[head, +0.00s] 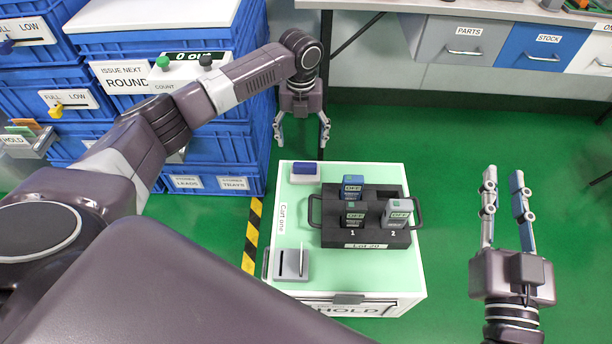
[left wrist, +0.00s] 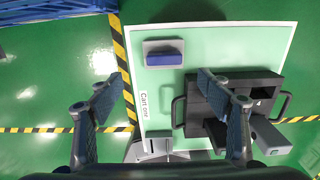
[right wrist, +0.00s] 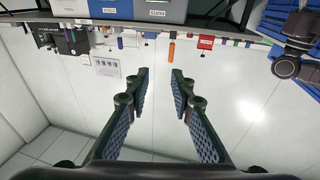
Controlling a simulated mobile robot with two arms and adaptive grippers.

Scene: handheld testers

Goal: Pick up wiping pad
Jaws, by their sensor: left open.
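The wiping pad looks to be the small blue block (head: 305,168) on a pale base at the back left corner of the cart top (head: 300,220). It also shows in the left wrist view (left wrist: 164,58), with its blue top and grey-white base. My left gripper (head: 302,132) is open and empty, above and behind the cart's back edge in the head view. The pad lies ahead of and between its fingers in the left wrist view, apart from them. My right gripper (head: 506,180) is open and empty, to the right of the cart; the right wrist view shows its parted fingers (right wrist: 160,85).
A black tray (head: 335,237) with handles holds several handheld testers (head: 397,213) on the cart. A grey slotted holder (head: 291,265) stands at the front left. Blue crates (head: 220,150) stack at the left. A bench with drawers (head: 465,45) is behind. Green floor right of the cart is clear.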

